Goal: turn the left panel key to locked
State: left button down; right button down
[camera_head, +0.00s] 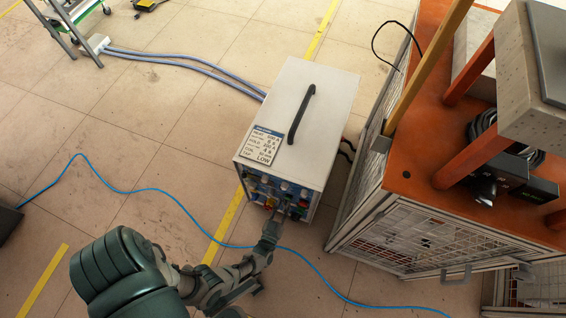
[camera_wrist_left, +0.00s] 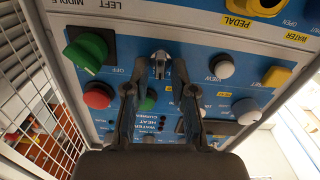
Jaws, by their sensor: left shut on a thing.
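The induction heater (camera_head: 292,115) is a white box with a blue control panel on its front. My left gripper (camera_head: 283,211) reaches that front panel from below in the head view. In the left wrist view the panel appears upside down, and the left gripper (camera_wrist_left: 158,75) has its two dark fingers closing in on a small silver key (camera_wrist_left: 158,62). It is shut on the key, next to an "OFF" label. The fingertips partly hide the key, and its exact angle is hard to read. My right gripper is in neither view.
A green knob (camera_wrist_left: 87,51), a red button (camera_wrist_left: 97,95), white knobs (camera_wrist_left: 222,66) and a yellow knob (camera_wrist_left: 276,77) crowd the fingers. An orange-topped caged bench (camera_head: 420,165) stands right of the heater. A blue cable (camera_head: 140,190) crosses the open floor at left.

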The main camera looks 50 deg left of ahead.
pick_arm(q)
jog(key=m, duration=0.3)
jog(key=shift+d+f+m, duration=0.1)
jog(key=shift+m, duration=0.2)
jog(key=shift+w+d+m+b, duration=0.15)
jog(key=shift+m+b, duration=0.2)
jog(key=shift+m, duration=1.35)
jog(key=c, duration=1)
grip_release()
jog(key=shift+o, duration=0.2)
